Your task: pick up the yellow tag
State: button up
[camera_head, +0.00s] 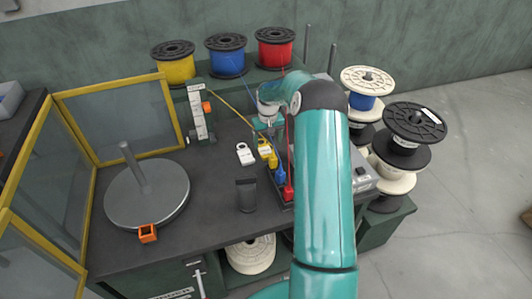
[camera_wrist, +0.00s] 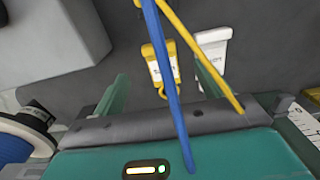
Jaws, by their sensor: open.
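The yellow tag (camera_head: 267,150) lies on the dark bench, just right of a white tag (camera_head: 245,154). In the wrist view the yellow tag (camera_wrist: 161,72), with a pale printed label, shows between the two green fingers of my gripper (camera_wrist: 161,68), partly crossed by a blue cable. The white tag (camera_wrist: 213,55) is near the right finger. My gripper is open and empty, with the yellow tag ahead of the fingers; I cannot tell the exact gap. In the head view my wrist (camera_head: 270,101) is just behind the tag, and the fingers are not clear.
A blue cable (camera_wrist: 167,70) and a yellow cable (camera_wrist: 205,62) cross in front of the fingers. Blue (camera_head: 280,174) and red (camera_head: 288,191) plugs sit right of the tags. A dark upright block (camera_head: 245,195) stands in front. A round grey plate (camera_head: 147,200) stands left.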

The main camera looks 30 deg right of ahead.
aim_at(268, 151)
jog(key=shift+s+f, duration=0.15)
jog(key=shift+f, duration=3.05)
jog(key=c, duration=1)
jog(key=shift+c, duration=0.2)
jog(key=shift+r, duration=0.2)
